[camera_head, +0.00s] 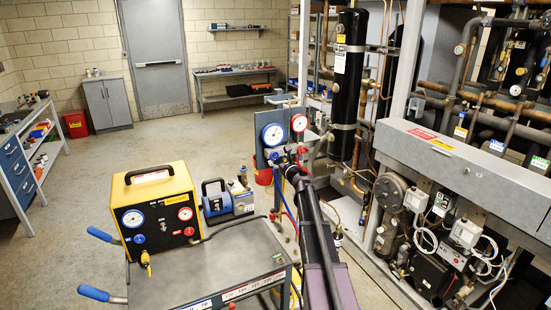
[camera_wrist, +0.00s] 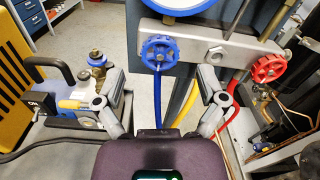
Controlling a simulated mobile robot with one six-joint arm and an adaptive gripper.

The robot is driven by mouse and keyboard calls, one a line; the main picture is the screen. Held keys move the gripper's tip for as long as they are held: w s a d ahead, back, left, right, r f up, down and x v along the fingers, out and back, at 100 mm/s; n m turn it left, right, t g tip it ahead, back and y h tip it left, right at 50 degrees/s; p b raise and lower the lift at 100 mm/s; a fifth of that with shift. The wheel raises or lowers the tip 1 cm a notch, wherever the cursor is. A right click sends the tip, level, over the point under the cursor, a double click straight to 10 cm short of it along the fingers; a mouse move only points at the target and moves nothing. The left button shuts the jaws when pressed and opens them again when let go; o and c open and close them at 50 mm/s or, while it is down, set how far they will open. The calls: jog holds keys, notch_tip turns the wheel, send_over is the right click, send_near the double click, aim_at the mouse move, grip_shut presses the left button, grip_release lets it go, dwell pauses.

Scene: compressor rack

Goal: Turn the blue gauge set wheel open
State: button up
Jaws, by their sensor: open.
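The blue gauge set wheel (camera_wrist: 160,53) is a lobed knob on the grey manifold bar (camera_wrist: 215,42), below a blue-rimmed gauge (camera_wrist: 180,5). In the head view, the blue-rimmed gauge (camera_head: 273,135) hangs on a grey panel, with the blue wheel (camera_head: 273,155) small beneath it. My gripper (camera_wrist: 162,85) is open and empty. Its two fingers stand left and right below the wheel in the wrist view, with no visible contact. In the head view my gripper (camera_head: 289,166) is close to the manifold and partly hides it.
A red wheel (camera_wrist: 269,68) sits at the manifold's right end. Blue and yellow hoses (camera_wrist: 187,105) hang below. A blue vacuum pump (camera_head: 229,199) and a yellow gauge box (camera_head: 158,212) stand by the grey cart (camera_head: 225,262). Rack piping is to the right.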

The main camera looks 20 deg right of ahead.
aim_at(275, 156)
jog(key=shift+w, duration=1.5)
jog(key=c, duration=1.1)
